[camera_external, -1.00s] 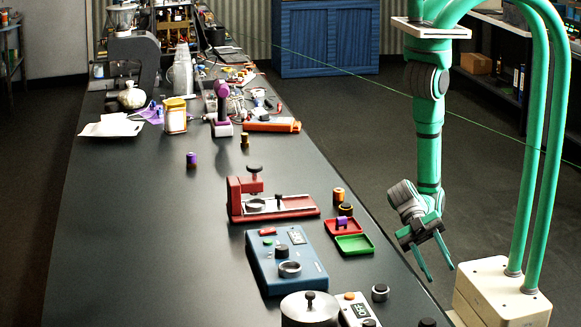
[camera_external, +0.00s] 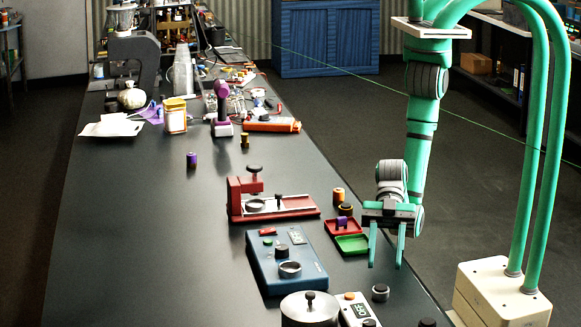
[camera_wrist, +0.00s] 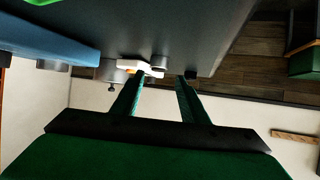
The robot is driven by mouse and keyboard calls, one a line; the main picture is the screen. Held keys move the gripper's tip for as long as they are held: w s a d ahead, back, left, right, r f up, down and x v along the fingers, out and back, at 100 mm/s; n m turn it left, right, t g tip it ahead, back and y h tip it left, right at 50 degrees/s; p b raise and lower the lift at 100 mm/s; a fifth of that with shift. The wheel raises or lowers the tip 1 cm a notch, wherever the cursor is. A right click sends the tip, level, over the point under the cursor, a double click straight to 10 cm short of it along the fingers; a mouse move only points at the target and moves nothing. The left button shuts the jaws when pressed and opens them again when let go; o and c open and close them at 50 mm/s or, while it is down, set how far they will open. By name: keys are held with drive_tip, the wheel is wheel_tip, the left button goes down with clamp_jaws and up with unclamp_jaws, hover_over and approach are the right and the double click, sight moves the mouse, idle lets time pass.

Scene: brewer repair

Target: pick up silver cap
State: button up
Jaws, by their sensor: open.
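A small round cap, dark on top with a silvery side (camera_external: 380,292), stands on the dark table near its right edge; I take it to be the silver cap. My gripper (camera_external: 385,264) is open and empty, its two green fingers pointing down, just above the cap in the external picture. Their exact gap in depth is unclear. In the wrist view my gripper (camera_wrist: 160,78) shows two parted fingers with nothing held between them. The table looks inverted there, and I cannot tell the cap for sure.
A blue device (camera_external: 272,276) with a silvery ring stands left of the cap. A lidded pot (camera_external: 309,314) and a white display unit (camera_external: 352,309) are in front. Red (camera_external: 341,230) and green (camera_external: 353,244) trays and a red press (camera_external: 236,206) lie behind.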

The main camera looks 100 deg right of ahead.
sight(381, 289)
drive_tip(key=shift+x, duration=3.75)
drive_tip(key=shift+w+r, duration=0.1)
drive_tip(key=shift+r, duration=0.05)
drive_tip(key=c, duration=0.9)
drive_tip(key=shift+o, duration=0.2)
